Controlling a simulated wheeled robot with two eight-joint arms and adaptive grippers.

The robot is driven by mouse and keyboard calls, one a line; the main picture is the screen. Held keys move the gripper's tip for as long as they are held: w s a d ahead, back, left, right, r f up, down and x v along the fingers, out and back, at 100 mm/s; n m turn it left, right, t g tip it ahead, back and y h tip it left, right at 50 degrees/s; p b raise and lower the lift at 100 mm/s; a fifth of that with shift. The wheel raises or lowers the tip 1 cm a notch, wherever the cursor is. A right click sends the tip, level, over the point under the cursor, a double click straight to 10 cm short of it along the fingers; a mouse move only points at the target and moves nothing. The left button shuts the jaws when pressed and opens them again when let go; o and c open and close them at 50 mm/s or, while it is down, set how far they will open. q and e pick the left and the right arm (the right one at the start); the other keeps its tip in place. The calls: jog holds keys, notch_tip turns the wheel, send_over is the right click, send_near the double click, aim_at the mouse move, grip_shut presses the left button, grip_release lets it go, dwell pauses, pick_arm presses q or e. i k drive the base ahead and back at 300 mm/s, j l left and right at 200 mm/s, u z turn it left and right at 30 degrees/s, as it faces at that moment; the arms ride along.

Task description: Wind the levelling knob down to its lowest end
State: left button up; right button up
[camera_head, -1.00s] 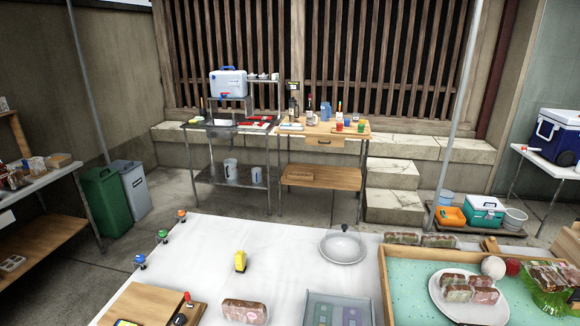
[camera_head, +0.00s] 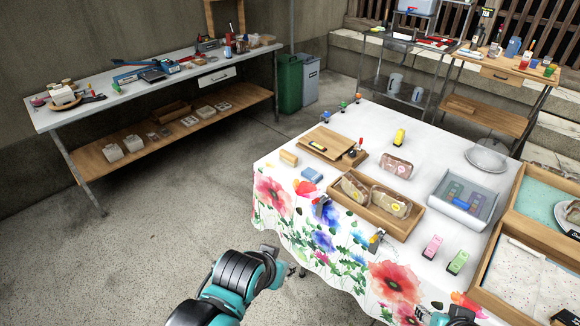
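I cannot tell for certain which part is the levelling knob. A small red-topped knob (camera_head: 361,142) stands at the right end of a wooden board (camera_head: 325,138) on the cloth-covered table. Small clamp-like pieces with orange (camera_head: 358,97), green (camera_head: 343,105) and blue (camera_head: 326,115) parts line the table's far left edge. My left gripper (camera_head: 282,262) is low, left of the table's front edge, apart from these things. My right gripper (camera_head: 424,314) is at the bottom right by the flowered cloth, partly cut off. Neither gripper's fingers show clearly.
A long workbench (camera_head: 130,107) stands back left. The floor between is clear.

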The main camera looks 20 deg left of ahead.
aim_at(353, 153)
jog(key=k+j+u, duration=0.15)
jog(key=k, duration=0.15)
jog(key=k+j+u, duration=0.15)
jog(key=k, duration=0.15)
jog(key=i+j+z, duration=0.2)
jog(key=j, duration=0.45)
jog(key=k+j+z, duration=0.2)
jog(key=j, duration=0.45)
jog(key=i+j+z, duration=0.2)
jog(key=j, duration=0.5)
jog(key=k+j+z, duration=0.2)
jog(key=j, duration=0.45)
jog(key=j+z, duration=0.2)
jog(key=j, duration=0.45)
jog(key=i+l, duration=0.3)
jog(key=i, duration=0.15)
jog(key=i+l, duration=0.25)
jog(key=i, duration=0.2)
jog(key=i+l, duration=0.3)
jog(key=i, duration=0.15)
